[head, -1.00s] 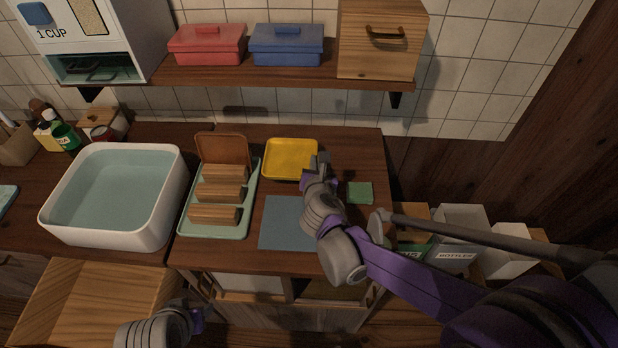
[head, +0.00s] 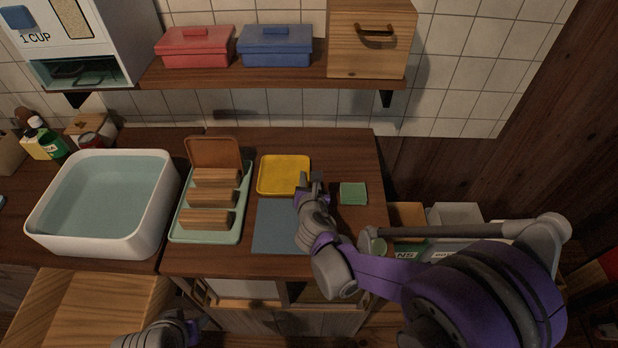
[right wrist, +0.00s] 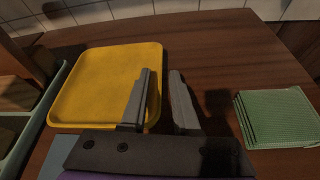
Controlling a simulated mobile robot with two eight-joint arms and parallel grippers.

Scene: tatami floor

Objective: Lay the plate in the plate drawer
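A yellow square plate (head: 284,173) with a raised rim lies flat on the counter; it also shows in the right wrist view (right wrist: 95,85). A brown square plate (head: 213,151) stands tilted at the back of a green rack. My right gripper (head: 306,184) is at the yellow plate's right edge. In the right wrist view its two fingers (right wrist: 163,98) are apart with bare counter between them, the left one overlapping the plate's rim. My left gripper (head: 192,328) is low at the bottom edge, its fingers unclear. Compartments (head: 247,288) show below the counter front; which is the plate drawer is unclear.
A blue-grey mat (head: 275,232) lies in front of the yellow plate. A green stack of cloths or sponges (head: 353,194) lies to the right. The green rack (head: 207,234) holds wooden blocks, with a water-filled basin (head: 52,238) beyond. A shelf (head: 285,77) hangs above.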

